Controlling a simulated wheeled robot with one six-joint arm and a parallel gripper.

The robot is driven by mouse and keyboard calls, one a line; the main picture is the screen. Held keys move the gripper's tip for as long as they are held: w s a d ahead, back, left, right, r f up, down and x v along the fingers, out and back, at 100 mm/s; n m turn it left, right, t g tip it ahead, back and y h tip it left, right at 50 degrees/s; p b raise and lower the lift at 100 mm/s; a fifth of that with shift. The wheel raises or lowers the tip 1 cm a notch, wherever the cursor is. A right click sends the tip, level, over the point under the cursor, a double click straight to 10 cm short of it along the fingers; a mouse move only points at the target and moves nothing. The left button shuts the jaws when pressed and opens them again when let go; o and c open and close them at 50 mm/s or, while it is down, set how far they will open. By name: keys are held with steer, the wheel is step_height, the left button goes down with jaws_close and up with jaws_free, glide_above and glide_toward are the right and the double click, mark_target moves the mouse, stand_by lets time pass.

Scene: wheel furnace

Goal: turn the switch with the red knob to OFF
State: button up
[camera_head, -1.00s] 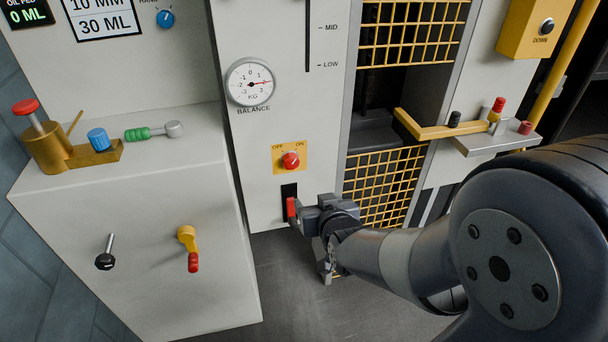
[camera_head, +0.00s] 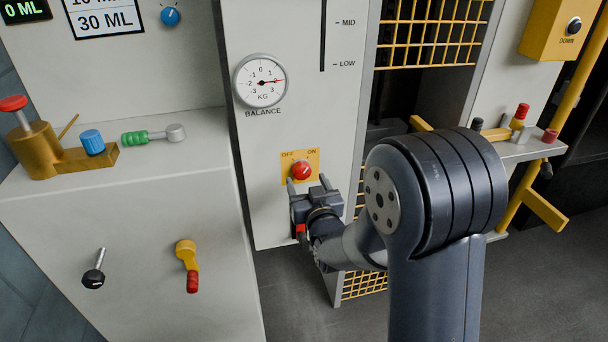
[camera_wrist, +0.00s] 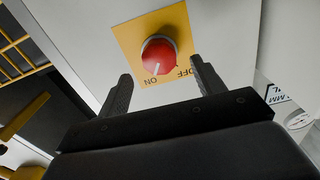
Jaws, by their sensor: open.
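The red knob (camera_head: 301,171) sits on a yellow plate (camera_head: 287,176) on the pale panel, with OFF at left and ON at right. My gripper (camera_head: 308,182) is open just below and in front of the knob. In the wrist view its two fingertips (camera_wrist: 161,72) stand apart, one on each side of the knob's lower part. They look clear of the knob, though depth is hard to judge. No finger holds anything.
A red lever (camera_head: 300,231) shows partly behind my gripper, below the plate. The balance dial (camera_head: 260,80) is above. A white cabinet (camera_head: 140,230) with handles stands at left. Yellow mesh (camera_head: 365,284) and a yellow bar (camera_head: 490,133) are at right, partly hidden by my arm.

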mark_target(303, 173)
steer(key=shift+x, duration=2)
steer(key=c, duration=1)
